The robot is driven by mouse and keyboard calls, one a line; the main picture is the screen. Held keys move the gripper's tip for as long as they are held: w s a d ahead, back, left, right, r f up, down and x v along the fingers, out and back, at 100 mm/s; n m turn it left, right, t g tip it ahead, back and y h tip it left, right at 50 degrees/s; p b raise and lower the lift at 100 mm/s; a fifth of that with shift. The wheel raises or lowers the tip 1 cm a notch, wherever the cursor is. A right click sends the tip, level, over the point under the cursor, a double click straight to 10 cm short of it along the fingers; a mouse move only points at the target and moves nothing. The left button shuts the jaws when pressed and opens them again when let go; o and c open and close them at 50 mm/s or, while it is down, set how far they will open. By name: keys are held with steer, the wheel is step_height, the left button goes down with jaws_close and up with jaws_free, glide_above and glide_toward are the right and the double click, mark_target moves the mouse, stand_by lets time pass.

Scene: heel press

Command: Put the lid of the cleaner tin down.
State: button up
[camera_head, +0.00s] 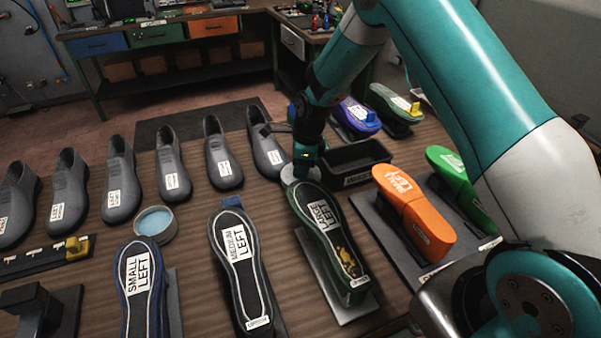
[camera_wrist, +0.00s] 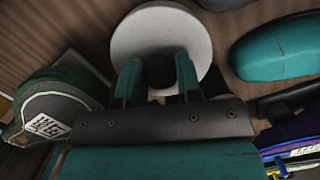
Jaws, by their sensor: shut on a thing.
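The lid (camera_wrist: 160,28) is a pale round disc with a dark knob. My gripper (camera_wrist: 158,74) is shut on that knob, with one teal finger on each side. In the head view my gripper (camera_head: 306,160) is right of centre, and the lid (camera_head: 293,175) shows partly below it, at the far end of the "LARGE LEFT" sole form. I cannot tell how high the lid is above the table. The cleaner tin (camera_head: 155,222) stands uncovered at the left of the table, with pale blue contents showing. It is well away from my gripper.
Several grey shoes (camera_head: 173,173) stand in a row behind. Sole forms (camera_head: 240,262) fill the front. Bare table (camera_head: 195,217) shows right of the tin.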

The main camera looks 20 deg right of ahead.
steer(key=shift+f+p, duration=0.45)
steer(key=shift+f, duration=1.45)
steer(key=o, duration=0.7)
steer(key=shift+f, duration=0.1)
steer(key=shift+o, duration=0.2)
step_height(320, 180, up, 12)
steer(key=d+b, duration=0.2)
steer(key=b, duration=0.2)
steer(key=s+a+r+n, duration=0.4)
steer(key=s+r+n, duration=0.3)
steer(key=s+a+r+n+y, duration=0.1)
steer(key=s+a+r+n, duration=0.1)
steer(key=s+n, duration=0.5)
steer(key=s+a+r+n, duration=0.2)
steer(key=s+r+n, duration=0.1)
steer(key=s+n, duration=0.5)
steer(key=s+a+r+n+y, duration=0.1)
steer(key=s+a+r+n, duration=0.1)
steer(key=s+n, duration=0.5)
steer(key=s+r, duration=0.1)
steer(key=s, duration=0.2)
steer(key=shift+r+n+g+y, duration=0.2)
steer(key=shift+n+g+y, duration=0.1)
steer(key=shift+n+g, duration=0.1)
